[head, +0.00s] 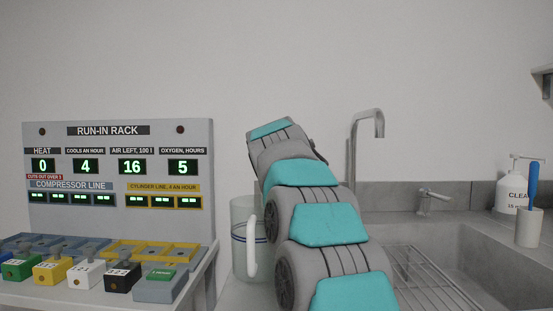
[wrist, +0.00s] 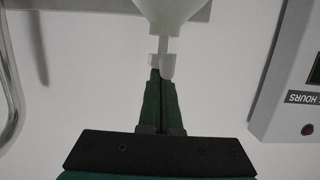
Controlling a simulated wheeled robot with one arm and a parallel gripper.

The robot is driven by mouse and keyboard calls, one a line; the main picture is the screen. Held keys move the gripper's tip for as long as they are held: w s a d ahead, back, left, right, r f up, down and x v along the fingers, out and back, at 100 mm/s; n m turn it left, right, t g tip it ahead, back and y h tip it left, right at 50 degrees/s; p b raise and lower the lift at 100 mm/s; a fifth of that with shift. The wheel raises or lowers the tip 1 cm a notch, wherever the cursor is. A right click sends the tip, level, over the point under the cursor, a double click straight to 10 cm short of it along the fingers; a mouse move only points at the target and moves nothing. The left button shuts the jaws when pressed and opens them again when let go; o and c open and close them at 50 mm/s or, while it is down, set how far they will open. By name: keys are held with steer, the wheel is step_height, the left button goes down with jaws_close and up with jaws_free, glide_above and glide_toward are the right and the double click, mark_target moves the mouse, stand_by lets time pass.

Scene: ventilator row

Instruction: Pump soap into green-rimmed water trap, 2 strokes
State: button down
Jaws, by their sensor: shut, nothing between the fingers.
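In the wrist view, which is upside down, my gripper (wrist: 162,80) has its dark green fingers together and empty. The fingertips are at the small pump head of a pale bottle-like thing (wrist: 166,10), touching it or very close. Its narrow stem leads to a wider body cut off by the frame edge. In the head view my arm hides the gripper and this thing. Another white pump bottle (head: 512,195), labelled "CLEA…", stands at the far right by the sink. I cannot make out a green-rimmed water trap in either view.
The run-in rack (head: 120,170) stands at left, with several coloured blocks on its shelf. A clear jug (head: 243,262) with a white handle and blue line stands beside my arm. The sink (head: 480,250), tall tap (head: 368,125) and a cup (head: 529,228) with a blue brush are at right.

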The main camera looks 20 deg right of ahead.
steer(key=shift+f, duration=0.15)
steer(key=shift+s+a, duration=0.25)
steer(key=shift+s, duration=0.3)
steer(key=b+v, duration=0.1)
steer(key=v, duration=0.5)
steer(key=shift+s+r, duration=0.25)
steer(key=shift+r, duration=0.1)
stand_by(1.9)
